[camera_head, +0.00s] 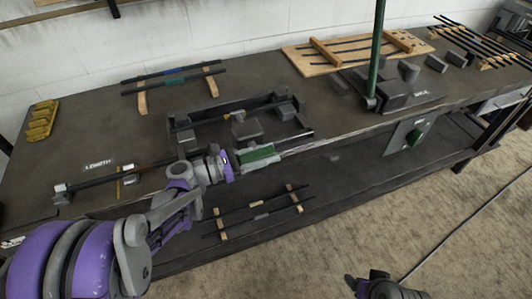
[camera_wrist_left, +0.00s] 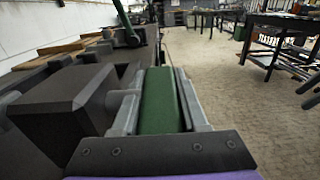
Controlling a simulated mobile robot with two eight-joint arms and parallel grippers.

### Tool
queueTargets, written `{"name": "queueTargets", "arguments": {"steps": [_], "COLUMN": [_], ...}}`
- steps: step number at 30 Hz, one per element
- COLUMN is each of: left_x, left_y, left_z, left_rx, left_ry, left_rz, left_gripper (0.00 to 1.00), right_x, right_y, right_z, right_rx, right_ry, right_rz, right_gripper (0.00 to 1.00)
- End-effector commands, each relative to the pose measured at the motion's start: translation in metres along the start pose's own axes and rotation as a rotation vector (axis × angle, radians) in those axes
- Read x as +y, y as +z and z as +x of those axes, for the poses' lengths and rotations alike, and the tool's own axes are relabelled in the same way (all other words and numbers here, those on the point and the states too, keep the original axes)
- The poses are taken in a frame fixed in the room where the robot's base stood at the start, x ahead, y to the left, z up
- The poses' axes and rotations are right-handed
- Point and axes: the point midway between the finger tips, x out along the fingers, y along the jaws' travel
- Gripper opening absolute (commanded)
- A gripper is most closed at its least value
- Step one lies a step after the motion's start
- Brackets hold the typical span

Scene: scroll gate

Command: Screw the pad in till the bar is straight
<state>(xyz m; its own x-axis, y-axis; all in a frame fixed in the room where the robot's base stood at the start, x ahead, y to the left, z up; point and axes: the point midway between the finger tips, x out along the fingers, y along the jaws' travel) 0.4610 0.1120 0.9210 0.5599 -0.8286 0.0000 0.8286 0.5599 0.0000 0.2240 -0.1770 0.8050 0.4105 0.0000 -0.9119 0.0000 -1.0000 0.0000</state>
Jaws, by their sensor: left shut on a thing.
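My left gripper (camera_head: 262,154) is at the front edge of the bench, beside a dark press frame (camera_head: 210,103). It is shut on a green block-shaped grip, which shows between the two grey fingers in the left wrist view (camera_wrist_left: 158,100). A short grey shaft (camera_wrist_left: 122,98) is beside the left finger, towards a large dark block (camera_wrist_left: 50,108). A dark block (camera_head: 246,130), which may be the pad, sits inside the frame.
A dark bar (camera_head: 105,179) lies at the bench's left, by a "LENGTH" label. Two bars rest on wooden strips behind (camera_head: 175,78), and more on the lower shelf (camera_head: 258,212). A green upright lever (camera_head: 377,50) stands right of the frame. The floor in front is clear.

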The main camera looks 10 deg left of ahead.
Motion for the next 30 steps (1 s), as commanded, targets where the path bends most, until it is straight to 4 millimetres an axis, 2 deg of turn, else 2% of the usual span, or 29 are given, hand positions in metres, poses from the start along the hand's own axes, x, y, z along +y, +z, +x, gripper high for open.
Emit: {"name": "queueTargets", "arguments": {"steps": [8, 14, 30], "left_x": [0.000, 0.000, 0.000], "left_y": [0.001, 0.000, -0.010], "left_z": [0.000, 0.000, -0.003], "left_rx": [0.036, 0.141, 0.632], "left_ry": [0.000, 0.000, -0.001], "left_rz": [0.000, 0.001, 0.003], "left_gripper": [0.00, 0.00, 0.00], "right_x": [0.000, 0.000, 0.000], "right_y": [-0.003, -0.009, -0.032], "right_z": [-0.005, -0.017, -0.056], "right_rx": [0.002, 0.006, 0.021], "right_ry": [0.000, 0.000, 0.000], "right_rz": [0.000, 0.000, 0.000], "right_gripper": [0.72, 0.72, 0.72]}}
